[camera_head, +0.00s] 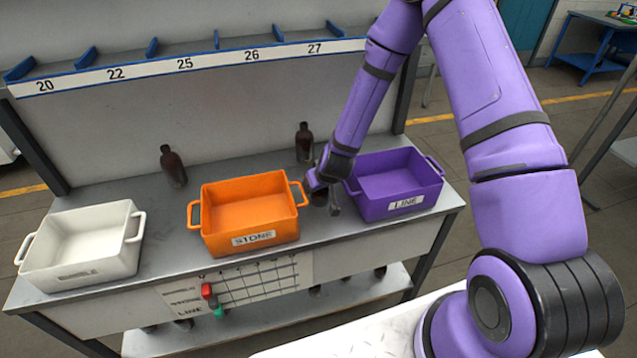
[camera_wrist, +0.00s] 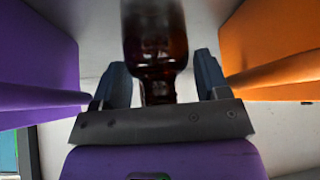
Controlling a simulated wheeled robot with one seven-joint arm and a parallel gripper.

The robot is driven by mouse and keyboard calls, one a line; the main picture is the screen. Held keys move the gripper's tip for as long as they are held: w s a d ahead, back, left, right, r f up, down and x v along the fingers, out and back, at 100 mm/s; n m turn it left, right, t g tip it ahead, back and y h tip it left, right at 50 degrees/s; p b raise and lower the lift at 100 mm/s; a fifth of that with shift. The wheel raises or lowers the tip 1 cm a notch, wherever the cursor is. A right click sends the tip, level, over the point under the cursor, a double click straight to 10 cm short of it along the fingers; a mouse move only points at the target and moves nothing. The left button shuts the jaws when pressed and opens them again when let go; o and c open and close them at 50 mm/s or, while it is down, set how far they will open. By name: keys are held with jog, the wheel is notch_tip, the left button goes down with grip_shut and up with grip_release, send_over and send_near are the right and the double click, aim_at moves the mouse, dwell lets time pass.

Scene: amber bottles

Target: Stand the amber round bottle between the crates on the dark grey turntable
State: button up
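An amber round bottle (camera_wrist: 156,45) shows in the wrist view between a purple crate and an orange crate. Its narrower neck end lies between the two fingers of my gripper (camera_wrist: 160,75), with a gap on each side. My gripper is open and appears not to touch it. In the head view my gripper (camera_head: 333,198) is low between the orange crate (camera_head: 207,235) and the purple crate (camera_head: 432,192). A dark bottle there (camera_head: 319,197) is mostly hidden by my gripper. I cannot make out a dark grey turntable in either view.
Two more dark bottles stand towards the back of the bench, one at the left (camera_head: 173,167) and one behind my gripper (camera_head: 304,143). A white crate (camera_head: 85,268) stands at the left end. The crate walls are close on both sides of my gripper.

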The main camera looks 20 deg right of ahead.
jog(key=shift+r, duration=0.1)
jog(key=a+v, duration=0.1)
jog(key=v, duration=1.1)
jog(key=shift+d, duration=0.45)
